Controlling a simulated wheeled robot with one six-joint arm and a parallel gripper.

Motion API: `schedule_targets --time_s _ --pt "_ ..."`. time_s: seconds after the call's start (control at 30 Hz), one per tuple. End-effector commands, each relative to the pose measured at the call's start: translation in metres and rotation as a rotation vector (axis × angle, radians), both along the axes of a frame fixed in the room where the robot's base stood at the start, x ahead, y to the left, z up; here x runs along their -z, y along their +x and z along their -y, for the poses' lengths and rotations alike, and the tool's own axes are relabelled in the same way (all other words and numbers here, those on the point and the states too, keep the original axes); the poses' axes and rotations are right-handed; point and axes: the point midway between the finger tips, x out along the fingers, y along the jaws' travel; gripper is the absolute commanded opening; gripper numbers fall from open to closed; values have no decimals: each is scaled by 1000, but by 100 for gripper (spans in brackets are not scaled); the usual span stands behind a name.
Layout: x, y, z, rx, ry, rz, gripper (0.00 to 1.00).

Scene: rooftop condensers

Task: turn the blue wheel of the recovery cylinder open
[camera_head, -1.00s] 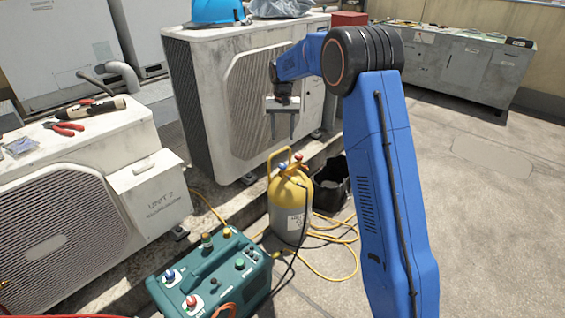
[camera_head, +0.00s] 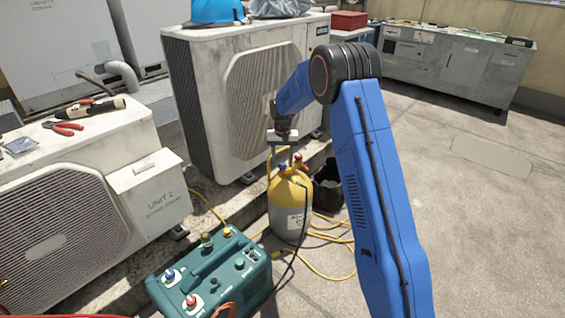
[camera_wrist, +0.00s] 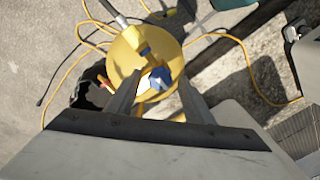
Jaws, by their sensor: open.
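The recovery cylinder (camera_head: 290,208) is yellow on top and grey below, and stands upright on the rooftop floor. Its blue wheel (camera_wrist: 155,84) shows between my fingers in the wrist view; it is small and partly covered by my gripper in the head view. A red wheel (camera_head: 298,159) sits beside it on the cylinder top. My gripper (camera_head: 284,162) is open, pointing down just above the cylinder top. In the wrist view the two fingers (camera_wrist: 158,95) are on either side of the blue wheel. I cannot tell whether they touch it.
A teal recovery machine (camera_head: 215,280) stands in front left of the cylinder. A black bucket (camera_head: 330,185) is right behind it. Yellow hoses (camera_head: 325,268) lie on the floor around it. A condenser unit (camera_head: 215,100) stands behind. The floor to the right is clear.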

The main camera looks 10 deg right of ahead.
Motion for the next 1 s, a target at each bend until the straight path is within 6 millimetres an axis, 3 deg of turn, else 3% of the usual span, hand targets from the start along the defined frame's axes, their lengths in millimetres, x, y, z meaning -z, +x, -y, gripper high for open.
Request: schedule_targets --time_s 0.3,0.47,0.77,1.0 --pt "2 0 0 0 0 0 45" --pt "2 0 0 0 0 0 7" --pt "1 0 0 -21 0 0 6" --pt "1 0 0 -132 0 0 6"
